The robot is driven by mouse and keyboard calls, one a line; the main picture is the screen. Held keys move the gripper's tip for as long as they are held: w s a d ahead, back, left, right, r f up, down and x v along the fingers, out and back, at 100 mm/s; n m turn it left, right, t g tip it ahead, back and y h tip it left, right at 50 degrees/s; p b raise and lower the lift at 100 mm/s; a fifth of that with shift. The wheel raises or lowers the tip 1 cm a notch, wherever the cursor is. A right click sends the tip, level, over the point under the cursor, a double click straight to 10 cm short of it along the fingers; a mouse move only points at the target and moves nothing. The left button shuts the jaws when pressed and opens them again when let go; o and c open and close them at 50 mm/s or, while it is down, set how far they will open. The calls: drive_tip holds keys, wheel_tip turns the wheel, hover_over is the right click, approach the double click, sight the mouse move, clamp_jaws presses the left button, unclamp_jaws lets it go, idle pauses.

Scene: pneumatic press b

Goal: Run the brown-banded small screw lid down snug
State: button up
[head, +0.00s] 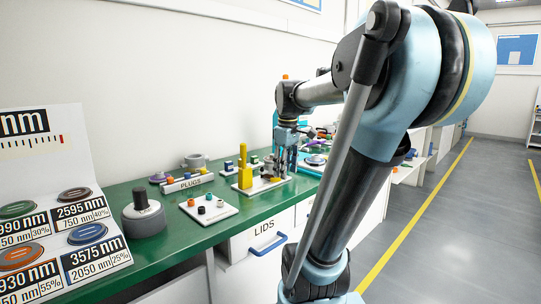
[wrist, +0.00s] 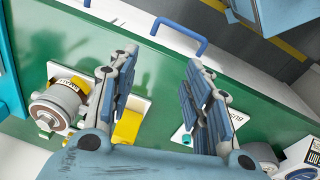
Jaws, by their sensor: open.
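My gripper (head: 286,165) is at the far part of the green bench, pointing down beside a yellow post fixture (head: 245,172). In the wrist view its two blue-grey fingers (wrist: 160,68) are wide apart with nothing between them, over green bench top. A grey round piece with a tan-brown ring (wrist: 58,103) lies left of the fingers, on or by a white plate, apart from them. It may be the brown-banded lid, but I cannot be sure. The fingers partly hide the yellow fixture in the wrist view (wrist: 128,128). I cannot tell how any lid is seated.
A white board with small plugs (head: 208,208), a PLUGS rack (head: 188,184) and a dark-topped grey cylinder (head: 143,215) stand on the bench. Label cards (head: 70,238) stand at the near left. A LIDS drawer with a blue handle (head: 268,244) is in the bench front.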

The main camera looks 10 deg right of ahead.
drive_tip(key=w+r+n, duration=0.6)
drive_tip(key=w+r, duration=0.4)
drive_tip(key=w, duration=0.3)
wheel_tip(320, 180, up, 4)
drive_tip(key=n+g, duration=0.1)
drive_tip(key=n, duration=0.6)
hover_over(271, 155)
wheel_tip(271, 155, down, 16)
drive_tip(key=shift+w+d+f, duration=0.1)
drive_tip(key=shift+w+f, duration=0.05)
drive_tip(key=shift+f, duration=0.05)
drive_tip(key=c, duration=1.1)
drive_tip(key=shift+o, duration=0.2)
drive_tip(key=shift+a, duration=0.25)
drive_tip(key=shift+d, duration=0.15)
